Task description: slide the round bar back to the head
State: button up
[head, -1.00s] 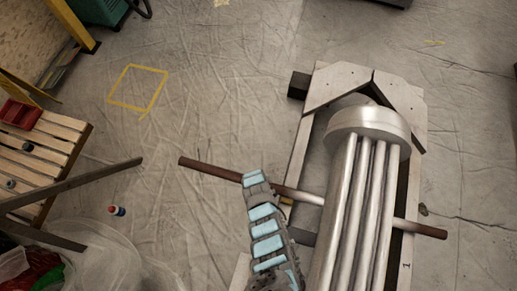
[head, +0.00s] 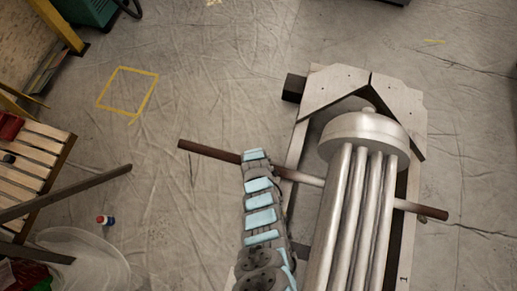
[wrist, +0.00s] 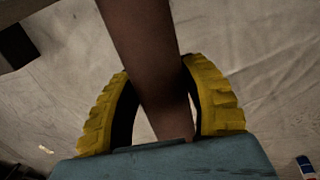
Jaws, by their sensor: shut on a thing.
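The round bar (head: 208,151) lies crosswise, with brown ends and a paler middle. It passes behind the front tubes of a steel tube bundle (head: 345,225) and shows again on the right. The bundle's round head (head: 366,134) is a thick disc with a small knob, a short way above the bar in the head view. My gripper (head: 256,157) is shut on the bar left of the bundle. In the wrist view its yellow ribbed fingers flank the brown bar (wrist: 150,50). The bar's middle is hidden by the tubes.
A pale cradle (head: 322,95) with angled end plates surrounds the bundle. A slatted wooden pallet (head: 35,160), a clear round tub (head: 85,260) and a small red, white and blue item (head: 105,220) are at left.

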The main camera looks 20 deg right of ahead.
jog(key=shift+w+r, duration=0.15)
jog(key=o, duration=1.2)
jog(key=shift+d, duration=0.1)
jog(key=shift+c, duration=0.2)
jog(key=shift+o, duration=0.5)
jog(key=shift+w+d, duration=0.1)
jog(key=shift+w, duration=0.05)
jog(key=shift+s, duration=0.2)
jog(key=shift+w+r, duration=0.1)
jog(key=shift+r, duration=0.1)
